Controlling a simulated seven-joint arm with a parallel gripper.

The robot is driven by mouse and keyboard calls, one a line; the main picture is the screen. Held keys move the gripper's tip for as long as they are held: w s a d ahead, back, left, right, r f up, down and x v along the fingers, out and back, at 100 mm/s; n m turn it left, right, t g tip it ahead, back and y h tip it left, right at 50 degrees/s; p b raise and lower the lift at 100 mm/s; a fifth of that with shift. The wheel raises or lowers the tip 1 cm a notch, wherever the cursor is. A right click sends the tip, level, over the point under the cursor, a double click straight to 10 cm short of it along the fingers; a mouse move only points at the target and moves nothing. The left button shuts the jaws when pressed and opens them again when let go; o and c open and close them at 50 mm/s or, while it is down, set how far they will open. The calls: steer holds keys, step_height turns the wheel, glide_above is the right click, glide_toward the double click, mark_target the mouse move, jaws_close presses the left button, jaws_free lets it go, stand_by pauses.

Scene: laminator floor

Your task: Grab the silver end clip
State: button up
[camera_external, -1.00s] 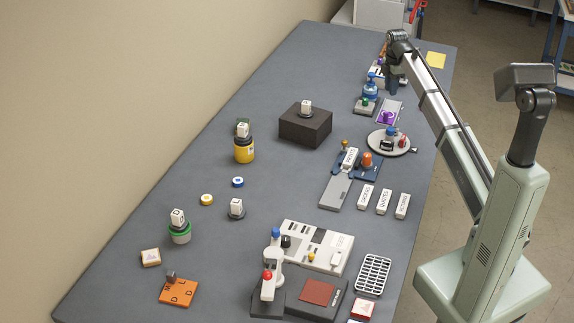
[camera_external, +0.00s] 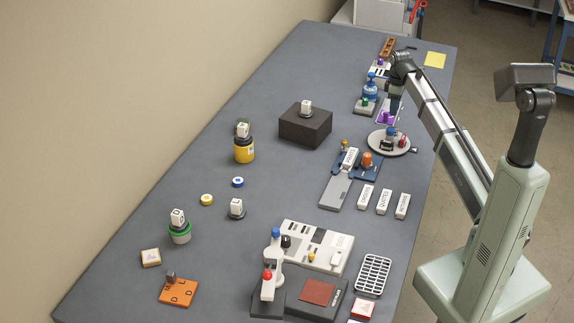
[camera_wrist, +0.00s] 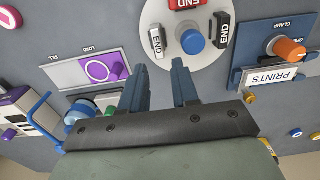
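A round light-grey plate (camera_wrist: 197,68) with a blue knob (camera_wrist: 192,41) carries several clips marked END. A pale silver-looking clip (camera_wrist: 157,41) is on its left, a black clip (camera_wrist: 223,30) on its right and a red clip (camera_wrist: 187,4) at the top, cut by the picture edge. In the external view the plate (camera_external: 373,142) is small and the silver clip cannot be made out. My gripper (camera_wrist: 156,72) is open and empty, with the plate and silver clip beyond its fingertips. In the external view my gripper (camera_external: 395,100) is just behind the plate.
A panel with a purple knob (camera_wrist: 116,69) lies left of the plate. A blue unit with an orange knob (camera_wrist: 291,47) and PRINTS block (camera_wrist: 268,77) is right. A dark box (camera_external: 306,128) stands left of the plate on the grey table (camera_external: 275,195).

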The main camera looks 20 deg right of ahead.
steer(key=shift+w+f, duration=0.15)
steer(key=shift+f, duration=4.45)
jaws_close()
